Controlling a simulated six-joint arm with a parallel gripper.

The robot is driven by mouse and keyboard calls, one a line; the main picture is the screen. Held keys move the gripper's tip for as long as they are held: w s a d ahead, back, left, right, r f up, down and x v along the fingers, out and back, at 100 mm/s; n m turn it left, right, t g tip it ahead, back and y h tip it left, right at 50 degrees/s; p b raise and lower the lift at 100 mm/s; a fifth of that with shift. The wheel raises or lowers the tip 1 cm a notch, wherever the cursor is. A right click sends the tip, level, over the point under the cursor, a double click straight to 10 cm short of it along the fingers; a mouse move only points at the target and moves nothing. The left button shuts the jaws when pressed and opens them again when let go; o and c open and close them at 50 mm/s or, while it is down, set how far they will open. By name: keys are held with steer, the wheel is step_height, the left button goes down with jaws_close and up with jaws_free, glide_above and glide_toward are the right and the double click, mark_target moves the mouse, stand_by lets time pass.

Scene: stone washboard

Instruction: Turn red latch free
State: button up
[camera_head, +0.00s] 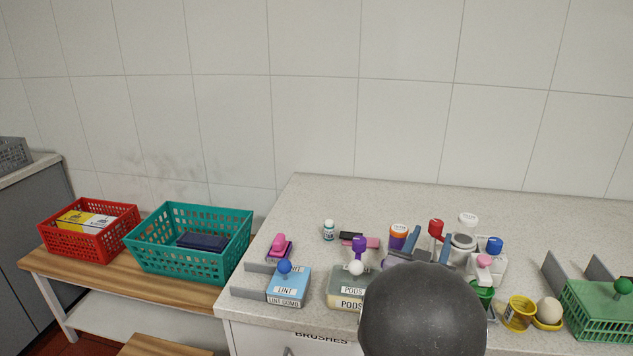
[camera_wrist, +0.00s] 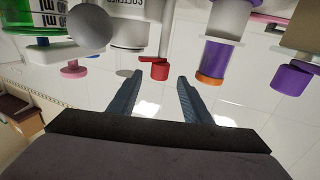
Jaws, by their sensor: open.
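The red latch (camera_head: 436,226) shows in the head view as a small red knob among the bottles on the counter. In the wrist view the red latch (camera_wrist: 160,70) sticks out from the side of a white body (camera_wrist: 134,28). My gripper (camera_head: 431,233) is open, its two grey-blue fingers apart. In the wrist view my gripper (camera_wrist: 160,77) has its fingertips to either side of the latch in the picture. I cannot tell whether the latch lies between them or just beyond, and no contact shows. My dark wrist hides part of the counter front.
An orange-capped purple bottle (camera_head: 398,236), a white-lidded jar (camera_head: 467,224) and a blue-capped item (camera_head: 494,246) crowd around the gripper. Blue (camera_head: 288,287) and grey-green (camera_head: 345,288) boxes stand at the counter front. A green basket (camera_head: 600,312) is at right. The back counter is clear.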

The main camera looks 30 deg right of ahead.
steer(key=p+x, duration=0.2)
steer(key=x, duration=0.8)
steer(key=shift+f, duration=0.2)
steer(key=n+t+y+b, duration=0.1)
steer(key=n+t, duration=0.1)
glide_toward(439, 220)
steer(key=f, duration=0.2)
steer(key=w+d+r, duration=0.4)
steer(key=w+r, duration=0.3)
steer(key=w, duration=0.4)
steer(key=w+a+r+n+t+y+b, duration=0.1)
steer(key=w+a+n+t+y, duration=0.4)
steer(key=w+a+n, duration=0.5)
steer(key=shift+w+a+y, duration=0.3)
steer(key=shift+w+a, duration=1.9)
steer(key=shift+w, duration=2)
